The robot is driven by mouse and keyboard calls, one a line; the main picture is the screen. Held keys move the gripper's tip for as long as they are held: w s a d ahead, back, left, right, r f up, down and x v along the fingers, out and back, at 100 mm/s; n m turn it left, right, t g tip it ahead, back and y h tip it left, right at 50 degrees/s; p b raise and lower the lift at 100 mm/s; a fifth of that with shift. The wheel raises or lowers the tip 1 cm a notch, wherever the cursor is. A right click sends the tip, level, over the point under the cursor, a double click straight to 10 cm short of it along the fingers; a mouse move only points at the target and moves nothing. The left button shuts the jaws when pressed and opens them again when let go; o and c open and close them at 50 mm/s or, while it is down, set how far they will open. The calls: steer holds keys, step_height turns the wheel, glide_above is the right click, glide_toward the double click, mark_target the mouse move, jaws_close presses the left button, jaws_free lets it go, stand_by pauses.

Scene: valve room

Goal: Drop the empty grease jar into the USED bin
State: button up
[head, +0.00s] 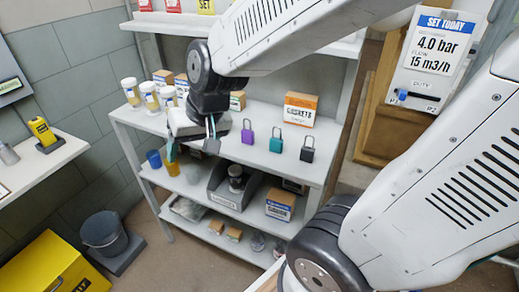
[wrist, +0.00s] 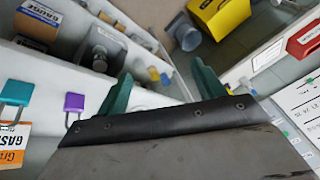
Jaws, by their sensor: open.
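Several white jars with yellowish labels (head: 150,97) stand at the left end of the top shelf; I cannot tell which, if any, is empty. A grey open bin (head: 222,190) sits on the middle shelf with a jar-like object (head: 236,178) in it; its front label is unreadable. It also shows in the wrist view (wrist: 88,40). No USED label is readable. My gripper (head: 190,148) is open above the top shelf's front edge; its teal fingers (wrist: 162,88) are apart with nothing between them.
Purple (head: 247,132), teal (head: 276,138) and black (head: 307,148) padlocks stand right of my gripper, with a gasket box (head: 299,110) behind. Blue (head: 154,158) and orange (head: 172,168) cups stand on the middle shelf.

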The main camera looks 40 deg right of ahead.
steer(key=s+d+r+n+g+h, duration=0.1)
steer(key=s+d+r, duration=0.1)
steer(key=s, duration=0.5)
steer(key=s+d+r+n+g+h, duration=0.1)
steer(key=s+d+r+g, duration=0.1)
steer(key=s, duration=0.6)
steer(key=shift+s+d+r, duration=0.2)
steer(key=shift+d+r, duration=0.45)
steer(key=shift+r, duration=0.2)
